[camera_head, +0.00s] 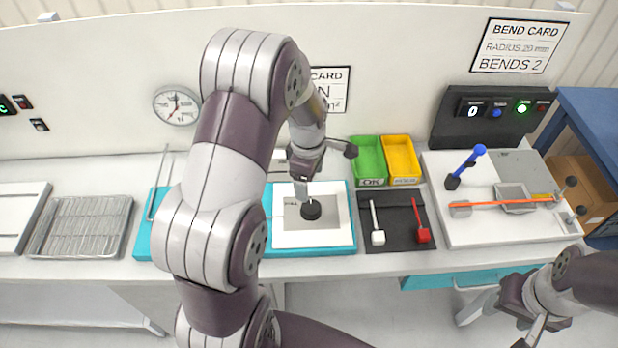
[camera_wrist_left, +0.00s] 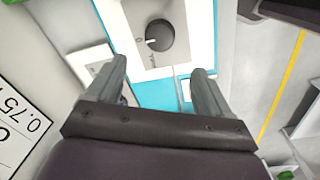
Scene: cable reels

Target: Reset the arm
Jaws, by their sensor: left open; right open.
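My left gripper (camera_head: 302,192) hangs above the white plate (camera_head: 287,238) with a black knob (camera_head: 311,209). In the left wrist view its two fingers (camera_wrist_left: 155,85) are spread with nothing between them, and the knob (camera_wrist_left: 158,38) shows beyond the fingertips. I cannot tell the exact gap between fingers and knob. My left arm covers part of the turquoise mat in the head view. My right gripper (camera_head: 533,330) is at the lower right, in front of the bench edge. It is open and partly cut off by the frame, and no held object shows.
Green (camera_head: 369,182) and yellow (camera_head: 405,181) bins stand behind a dark mat (camera_head: 369,242) with a white and a red tool. The bending board (camera_head: 458,238) with an orange cable and blue lever is right. A wire rack (camera_head: 122,215) is left.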

